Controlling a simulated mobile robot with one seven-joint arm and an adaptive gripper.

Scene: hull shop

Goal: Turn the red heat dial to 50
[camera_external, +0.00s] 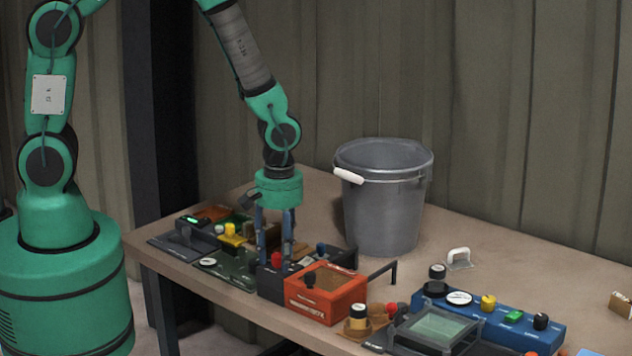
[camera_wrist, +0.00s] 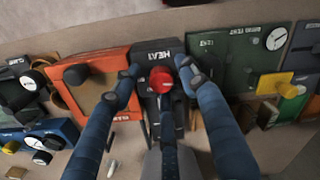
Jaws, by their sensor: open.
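The red heat dial (camera_wrist: 161,80) sits on a dark panel marked HEAT (camera_wrist: 152,54) in the wrist view. In the external view the red dial (camera_external: 276,259) shows just below my gripper. My gripper (camera_wrist: 156,70) is open, pointing down, with one blue finger on each side of the dial. A gap shows between each fingertip and the dial in the wrist view. In the external view my gripper (camera_external: 275,262) hangs over the dark panel. The dial's scale and setting cannot be read.
An orange box (camera_external: 325,293) with a black knob stands right beside the heat panel. A green panel (camera_external: 226,268) is on its other side. A grey bucket (camera_external: 385,200) stands behind. A blue panel (camera_external: 490,318) with several knobs is at the right. Bare tabletop lies around the bucket.

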